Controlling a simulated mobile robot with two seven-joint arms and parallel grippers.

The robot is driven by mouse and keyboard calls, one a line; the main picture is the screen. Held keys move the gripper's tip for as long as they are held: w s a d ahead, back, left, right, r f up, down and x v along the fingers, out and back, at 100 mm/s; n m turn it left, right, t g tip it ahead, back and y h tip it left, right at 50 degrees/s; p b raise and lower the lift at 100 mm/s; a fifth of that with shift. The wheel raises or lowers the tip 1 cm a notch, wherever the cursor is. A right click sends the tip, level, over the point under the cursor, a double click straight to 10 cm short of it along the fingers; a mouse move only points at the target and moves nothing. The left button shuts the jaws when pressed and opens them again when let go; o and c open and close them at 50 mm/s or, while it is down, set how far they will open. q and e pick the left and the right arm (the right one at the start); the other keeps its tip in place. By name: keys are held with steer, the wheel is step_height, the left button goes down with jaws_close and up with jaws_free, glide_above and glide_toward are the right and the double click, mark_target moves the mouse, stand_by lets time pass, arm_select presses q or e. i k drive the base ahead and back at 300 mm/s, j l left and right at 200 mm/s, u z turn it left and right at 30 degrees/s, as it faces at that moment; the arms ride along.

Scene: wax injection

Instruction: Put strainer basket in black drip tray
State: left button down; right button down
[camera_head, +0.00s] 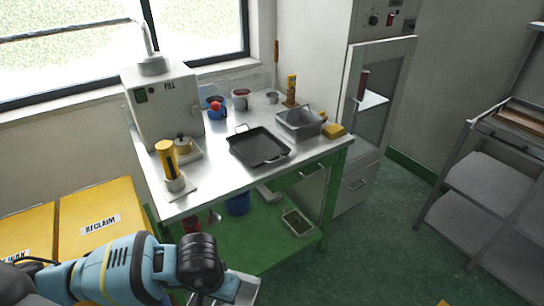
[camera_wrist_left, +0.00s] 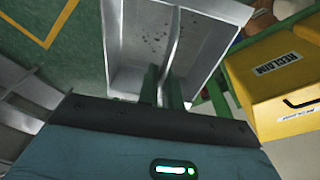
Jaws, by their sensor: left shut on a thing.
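A light grey, open rectangular box with dark specks on its floor and a bar across its middle, apparently the strainer basket (camera_wrist_left: 140,38), fills the upper middle of the left wrist view. My left gripper (camera_wrist_left: 162,88) is shut on its bar. In the head view only part of the basket (camera_head: 248,286) shows at the bottom edge, low in front of the bench; my wrist hides the rest. The black drip tray (camera_head: 258,147), shallow with a handle at each end, lies on the bench top and looks empty. My right gripper is not in view.
A grey tub (camera_head: 301,124) and a yellow block (camera_head: 334,130) stand right of the tray. A yellow-handled tool (camera_head: 167,155) stands left of it, with mugs behind. Yellow bins (camera_head: 105,215) stand left of the bench. The bench's front edge lies between basket and tray.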

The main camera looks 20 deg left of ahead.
mark_target(257, 148)
steer(key=i+l, duration=0.7)
